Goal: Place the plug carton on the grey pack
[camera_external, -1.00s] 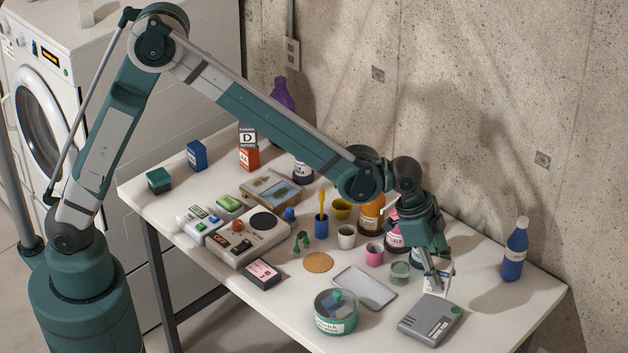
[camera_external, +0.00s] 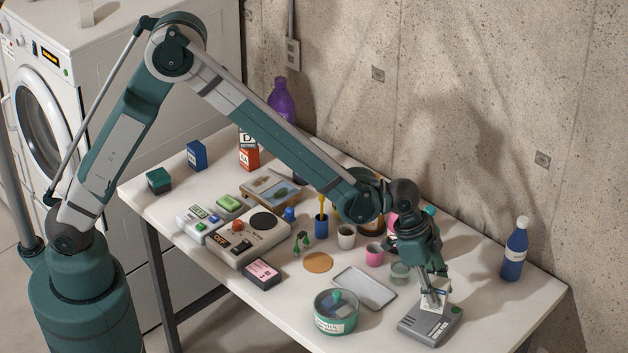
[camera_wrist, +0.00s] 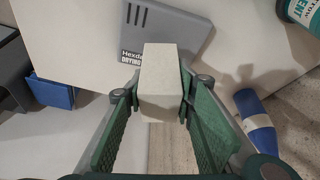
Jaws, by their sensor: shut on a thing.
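The plug carton is a small pale box (camera_external: 433,301), held upright between the fingers of my gripper (camera_external: 435,290). In the wrist view the carton (camera_wrist: 163,75) sits between the two green fingers, its plain pale faces toward the camera. The grey pack (camera_external: 414,327) lies flat near the table's front right corner, with slots and a green dot on top. It also shows in the wrist view (camera_wrist: 190,15), with lettering partly covered by the carton. The carton is over the pack; whether its bottom touches the pack is hard to tell.
A grey tray (camera_external: 364,288) lies left of the pack, with a round teal tub (camera_external: 336,325) in front of it. A glass jar (camera_external: 399,273) and a pink cup (camera_external: 374,254) stand behind. A blue bottle (camera_external: 514,252) stands to the right.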

